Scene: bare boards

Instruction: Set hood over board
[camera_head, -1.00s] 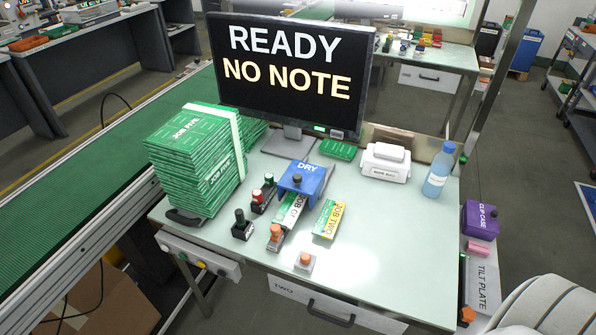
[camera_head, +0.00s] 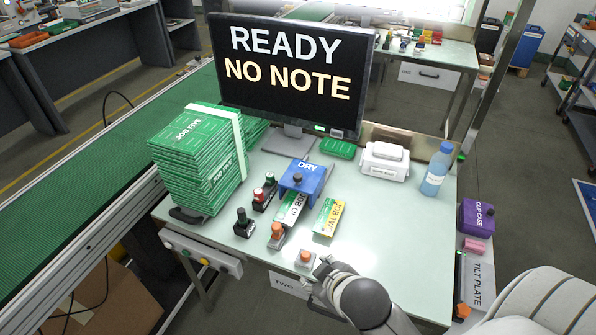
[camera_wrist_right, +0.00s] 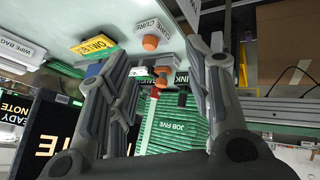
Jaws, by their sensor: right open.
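A blue hood marked DRY (camera_head: 303,178) stands on the table below the monitor, with a dark knob on its front. A board whose label is partly hidden, reading "JO" (camera_head: 291,209), lies in front of it, its far end at the hood. The board marked JOB TWO (camera_head: 329,217) lies flat to the right. My right gripper (camera_head: 322,265) is at the table's front edge, beside an orange-topped block (camera_head: 305,258). In the right wrist view its fingers (camera_wrist_right: 165,75) are spread with nothing between them. My left gripper is not in view.
A tall strapped stack of JOB FIVE boards (camera_head: 198,165) stands at the left. Several knob-topped stamps (camera_head: 243,224) stand left of the hood. A monitor (camera_head: 290,75) reads READY NO NOTE. A white box (camera_head: 385,162) and blue bottle (camera_head: 437,170) stand at the right; the table's right front is clear.

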